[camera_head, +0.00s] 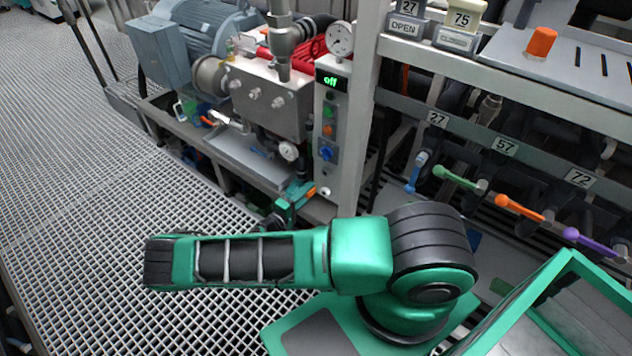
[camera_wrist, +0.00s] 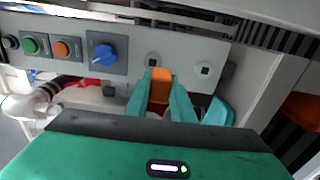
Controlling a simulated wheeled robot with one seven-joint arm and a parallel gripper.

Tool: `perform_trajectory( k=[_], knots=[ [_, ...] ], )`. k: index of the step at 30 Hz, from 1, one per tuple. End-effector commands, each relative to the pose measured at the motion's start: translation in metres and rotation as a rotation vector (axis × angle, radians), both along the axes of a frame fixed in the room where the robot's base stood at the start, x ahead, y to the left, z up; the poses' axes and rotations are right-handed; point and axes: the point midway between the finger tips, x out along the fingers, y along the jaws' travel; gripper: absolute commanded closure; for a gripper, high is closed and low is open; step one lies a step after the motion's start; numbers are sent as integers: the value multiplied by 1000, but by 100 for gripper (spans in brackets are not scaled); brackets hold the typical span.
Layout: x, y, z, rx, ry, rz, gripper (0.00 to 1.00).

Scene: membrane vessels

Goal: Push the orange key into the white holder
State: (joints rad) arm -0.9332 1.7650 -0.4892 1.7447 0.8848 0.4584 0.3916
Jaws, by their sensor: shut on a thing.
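My gripper (camera_wrist: 161,92) is shut on a small orange key (camera_wrist: 160,77), which shows between its two green fingers. In the wrist view, the key's top is just below a pale white-grey panel (camera_wrist: 178,55) with two small dark square sockets. I cannot tell whether the key touches the panel or whether this panel is the white holder. My arm hides part of that area.
The control post (camera_head: 330,130) carries an "off" display, green and orange buttons and a blue knob (camera_wrist: 104,54). A pump motor (camera_head: 205,45) stands left. Coloured valve handles (camera_head: 520,207) line the right. A white slotted plate (camera_head: 580,65) with an orange block (camera_head: 541,42) is upper right. Grating floor left is clear.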

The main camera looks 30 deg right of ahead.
Motion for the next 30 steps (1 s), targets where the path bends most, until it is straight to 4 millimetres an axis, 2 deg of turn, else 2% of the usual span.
perform_trajectory(
  k=[1, 6, 12, 16, 30],
  knots=[
    [1, 0, -15, 3, 3, 3, 100],
    [2, 4, -60, 3, 6, 9, 100],
    [-4, 6, -92, 5, -2, -5, 100],
    [-6, 7, -99, 4, -5, -11, 100],
    [-6, 5, -99, 3, -5, -11, 100]
  ],
)
